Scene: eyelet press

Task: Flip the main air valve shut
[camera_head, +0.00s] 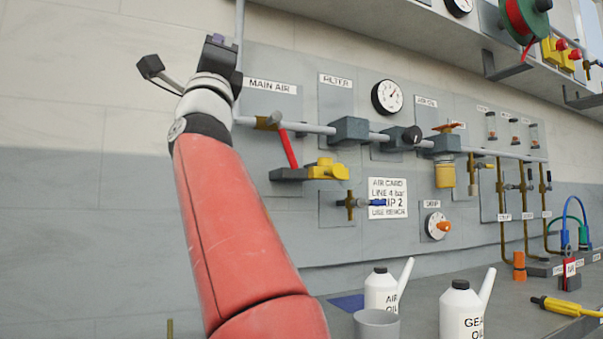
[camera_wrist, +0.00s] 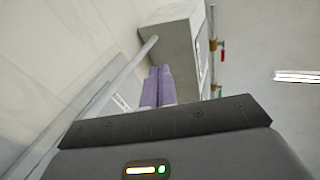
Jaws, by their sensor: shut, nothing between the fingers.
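The main air valve (camera_head: 267,121) is a small brass body on the grey pipe, below the MAIN AIR label (camera_head: 271,87). Its red lever (camera_head: 288,149) slants down and slightly right, across the line of the pipe. In the head view my gripper is up and left of the valve, and its fingertips cannot be made out there. In the wrist view its two pale purple fingers (camera_wrist: 157,87) are together and hold nothing. They point toward a grey box (camera_wrist: 172,38), and the valve cannot be made out there. I see no contact between gripper and lever.
A grey block with a yellow part (camera_head: 327,169) sits just under the lever's end. A blue-handled valve (camera_head: 376,202), a gauge (camera_head: 387,97) and a filter block (camera_head: 348,130) are to the right. Oil cans (camera_head: 381,291) stand on the bench. A shelf overhangs at upper right.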

